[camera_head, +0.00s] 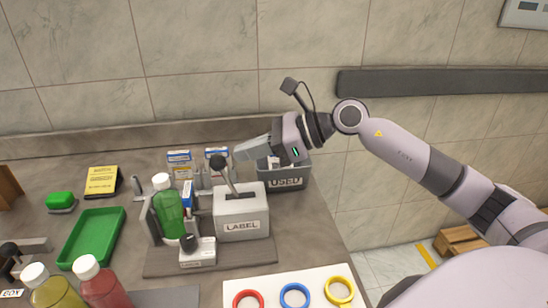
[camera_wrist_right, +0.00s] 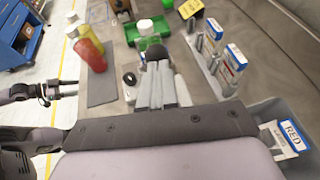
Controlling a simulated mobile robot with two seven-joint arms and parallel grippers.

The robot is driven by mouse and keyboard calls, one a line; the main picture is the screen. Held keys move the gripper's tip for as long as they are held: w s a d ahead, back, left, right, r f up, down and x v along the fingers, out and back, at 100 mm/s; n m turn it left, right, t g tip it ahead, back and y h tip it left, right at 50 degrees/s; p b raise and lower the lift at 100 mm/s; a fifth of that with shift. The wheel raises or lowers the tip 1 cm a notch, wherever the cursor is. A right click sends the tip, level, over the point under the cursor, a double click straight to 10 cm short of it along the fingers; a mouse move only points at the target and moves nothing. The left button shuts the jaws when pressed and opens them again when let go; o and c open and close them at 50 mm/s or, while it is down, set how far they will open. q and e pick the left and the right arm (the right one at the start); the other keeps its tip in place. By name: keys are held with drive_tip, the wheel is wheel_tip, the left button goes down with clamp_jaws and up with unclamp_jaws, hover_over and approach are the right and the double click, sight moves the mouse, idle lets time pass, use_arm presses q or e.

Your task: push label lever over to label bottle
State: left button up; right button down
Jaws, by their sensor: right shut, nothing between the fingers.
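The label machine (camera_head: 241,212) is a grey box marked LABEL on a dark base plate. Its label lever (camera_head: 220,163) has a black knob and leans up and to the left. The knob also shows in the right wrist view (camera_wrist_right: 157,53), just beyond my fingertips. A green bottle (camera_head: 168,214) with a white cap stands upright at the machine's left side. My right gripper (camera_head: 239,152) is shut and empty, close to the knob; I cannot tell if they touch. My left gripper (camera_wrist_right: 69,88) seems to show small in the wrist view, its jaws unclear.
A grey bin (camera_head: 285,178) marked USED stands behind and right of the machine. Small boxes (camera_head: 180,160) stand behind it. A green tray (camera_head: 91,237) lies left. Yellow and red bottles (camera_head: 101,283) stand front left. A white board (camera_head: 262,284) with coloured rings lies in front.

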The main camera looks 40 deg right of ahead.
drive_tip(key=shift+w+a+r, duration=0.15)
drive_tip(key=shift+w+a, duration=0.15)
drive_tip(key=shift+a, duration=0.3)
use_arm(q)
drive_tip(key=shift+d+r, duration=0.1)
drive_tip(key=shift+r, duration=0.15)
use_arm(e)
drive_tip(key=shift+w+a, duration=0.25)
drive_tip(key=shift+a, duration=0.2)
